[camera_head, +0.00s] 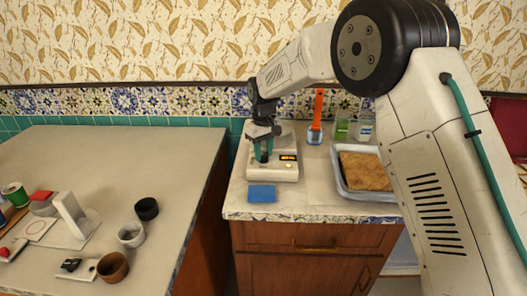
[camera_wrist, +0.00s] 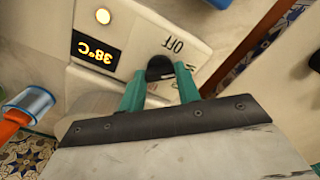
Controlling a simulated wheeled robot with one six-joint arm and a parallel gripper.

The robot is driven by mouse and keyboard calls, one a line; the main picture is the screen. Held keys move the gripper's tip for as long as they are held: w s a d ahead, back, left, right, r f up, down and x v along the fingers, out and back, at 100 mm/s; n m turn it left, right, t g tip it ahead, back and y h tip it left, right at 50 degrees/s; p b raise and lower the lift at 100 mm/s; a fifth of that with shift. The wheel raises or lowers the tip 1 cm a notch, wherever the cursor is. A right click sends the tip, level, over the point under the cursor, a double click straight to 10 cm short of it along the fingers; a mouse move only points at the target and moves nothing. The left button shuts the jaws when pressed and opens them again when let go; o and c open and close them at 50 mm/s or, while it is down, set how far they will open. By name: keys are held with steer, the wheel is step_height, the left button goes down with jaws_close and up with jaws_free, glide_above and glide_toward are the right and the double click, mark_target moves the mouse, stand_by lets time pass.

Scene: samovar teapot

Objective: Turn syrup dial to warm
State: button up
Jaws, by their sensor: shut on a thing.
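The syrup warmer, a white appliance (camera_head: 284,171), stands on the right counter. In the wrist view its front panel (camera_wrist: 135,25) carries a lit round lamp, a display reading 38°C and the marking OFF, all upside down. The black dial (camera_wrist: 159,68) is between the green fingertips of my gripper (camera_wrist: 160,84), which is shut on it. Part of the dial and the markings beside it are hidden by the fingers. In the head view my gripper (camera_head: 263,153) reaches down onto the left part of the warmer's front.
A blue sponge (camera_head: 262,193) lies just in front of the warmer. A cup with an orange-handled tool (camera_head: 317,115), small jars (camera_head: 364,130) and a tray with a brown slab (camera_head: 343,190) stand to the right. The left counter (camera_head: 100,150) holds cups and small devices.

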mark_target(264, 154)
steer(key=m, duration=0.4)
steer(key=shift+r+m, duration=0.1)
steer(key=shift+m, duration=1.8)
steer(key=o, duration=1)
step_height(264, 154, up, 8)
steer(key=shift+f, duration=0.1)
